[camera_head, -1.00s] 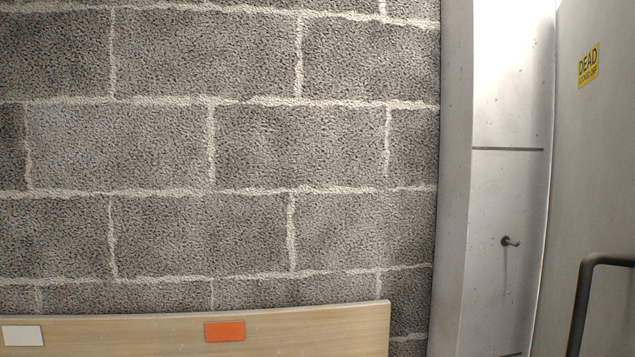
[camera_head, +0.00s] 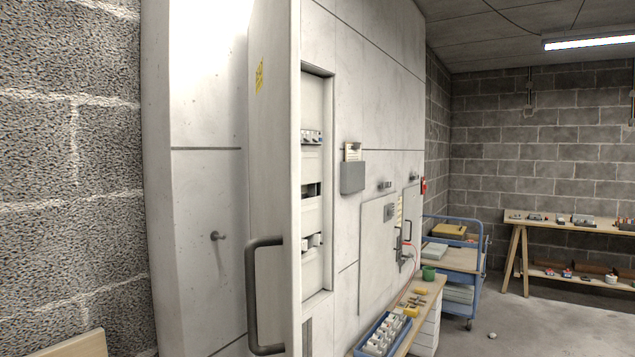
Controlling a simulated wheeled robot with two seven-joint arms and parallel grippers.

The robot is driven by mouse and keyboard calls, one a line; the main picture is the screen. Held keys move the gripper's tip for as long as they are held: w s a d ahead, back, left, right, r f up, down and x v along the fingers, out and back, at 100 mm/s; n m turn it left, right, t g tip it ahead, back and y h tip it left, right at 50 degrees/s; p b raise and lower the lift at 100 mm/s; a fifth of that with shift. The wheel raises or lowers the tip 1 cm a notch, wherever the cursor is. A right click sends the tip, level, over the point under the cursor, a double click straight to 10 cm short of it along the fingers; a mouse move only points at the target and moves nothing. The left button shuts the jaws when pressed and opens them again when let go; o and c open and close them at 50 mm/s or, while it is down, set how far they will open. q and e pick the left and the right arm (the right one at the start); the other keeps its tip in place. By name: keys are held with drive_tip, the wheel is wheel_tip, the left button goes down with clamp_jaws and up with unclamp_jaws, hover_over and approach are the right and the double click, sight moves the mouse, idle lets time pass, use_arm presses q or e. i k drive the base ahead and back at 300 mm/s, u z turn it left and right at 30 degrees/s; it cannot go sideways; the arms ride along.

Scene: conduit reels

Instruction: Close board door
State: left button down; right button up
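The board door (camera_head: 272,150) stands open, swung out from the white wall and seen nearly edge-on. A dark bar handle (camera_head: 252,295) is on its left face, with a small yellow label (camera_head: 259,76) higher up. To the right of the door's edge is the open board recess (camera_head: 317,180), with rows of breakers (camera_head: 312,137) inside. The door hides the recess's left side. Neither of my grippers is in view.
A bench (camera_head: 425,300) with a blue tray (camera_head: 383,335) of parts runs along the wall right of the board. A blue trolley (camera_head: 480,262) and a wooden table (camera_head: 560,226) stand farther back. Open floor (camera_head: 540,325) lies at lower right.

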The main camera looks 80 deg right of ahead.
sight(273, 253)
drive_tip(key=z, duration=2.25)
drive_tip(key=i, duration=0.5)
drive_tip(key=z, duration=2.25)
